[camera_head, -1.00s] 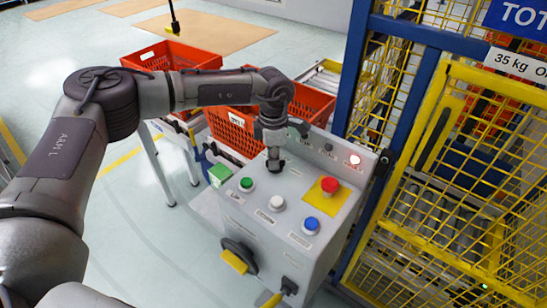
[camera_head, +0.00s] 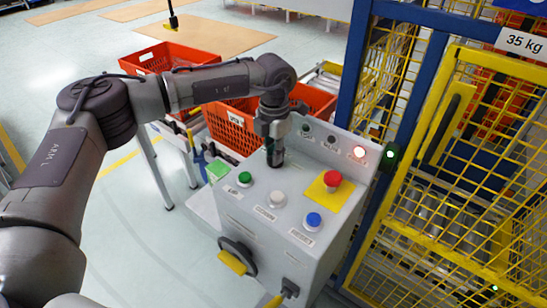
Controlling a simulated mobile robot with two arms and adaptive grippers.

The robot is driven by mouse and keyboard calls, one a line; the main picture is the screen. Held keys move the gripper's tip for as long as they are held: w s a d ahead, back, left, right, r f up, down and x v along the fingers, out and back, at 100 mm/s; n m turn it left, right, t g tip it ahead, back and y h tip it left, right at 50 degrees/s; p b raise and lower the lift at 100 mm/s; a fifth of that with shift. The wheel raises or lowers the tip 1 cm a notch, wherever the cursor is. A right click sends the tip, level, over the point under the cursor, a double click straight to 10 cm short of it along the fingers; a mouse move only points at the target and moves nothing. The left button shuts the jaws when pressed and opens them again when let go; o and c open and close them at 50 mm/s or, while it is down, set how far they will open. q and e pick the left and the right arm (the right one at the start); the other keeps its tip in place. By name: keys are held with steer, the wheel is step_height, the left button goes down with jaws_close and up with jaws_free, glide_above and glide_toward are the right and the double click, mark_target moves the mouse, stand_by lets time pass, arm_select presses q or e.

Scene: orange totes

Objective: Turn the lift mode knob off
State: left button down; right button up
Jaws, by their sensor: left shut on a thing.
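The grey control box (camera_head: 240,208) stands in the middle of the head view. Its sloped top carries a green button (camera_head: 245,179), a white button (camera_head: 277,198), a blue button (camera_head: 313,220) and a red mushroom button (camera_head: 332,179) on a yellow plate. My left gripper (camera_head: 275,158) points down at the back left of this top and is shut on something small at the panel. The gripper covers that spot, so the lift mode knob and its setting are hidden. My right gripper is not in view.
Orange totes (camera_head: 229,133) stand behind the box. A yellow mesh guard (camera_head: 460,150) with a blue post (camera_head: 349,75) rises close on the right. Open floor lies left.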

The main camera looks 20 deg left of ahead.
arm_select(q)
steer(key=shift+n+b, duration=0.5)
steer(key=shift+n, duration=0.5)
steer(key=shift+r, duration=0.15)
steer(key=c, duration=1.2)
jaws_free()
steer(key=shift+o, duration=0.2)
step_height(320, 180, up, 12)
